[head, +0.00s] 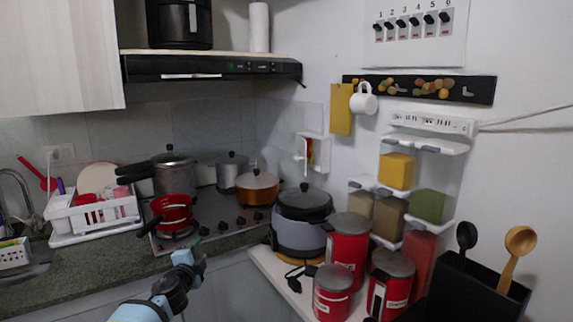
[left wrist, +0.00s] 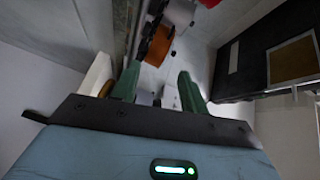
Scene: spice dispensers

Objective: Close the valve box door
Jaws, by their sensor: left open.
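The valve box (head: 318,152) is a small white box on the back wall near the corner, above the grey pot. Its door (head: 301,147) seems to stand open on the left side, and red and yellow parts show inside. My left gripper (head: 192,264) is in front of the counter and stove, low and left of the box and well apart from it. In the left wrist view its two green fingers (left wrist: 160,88) are spread with nothing between them. I cannot make out the valve box in the left wrist view. My right gripper is not in view.
A stove with a red pot (head: 174,212), an orange pot (head: 258,188) and others lies behind the gripper. A grey cooker (head: 302,215) and red canisters (head: 348,243) stand on the shelf below the box. A dish rack (head: 92,215) is at left.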

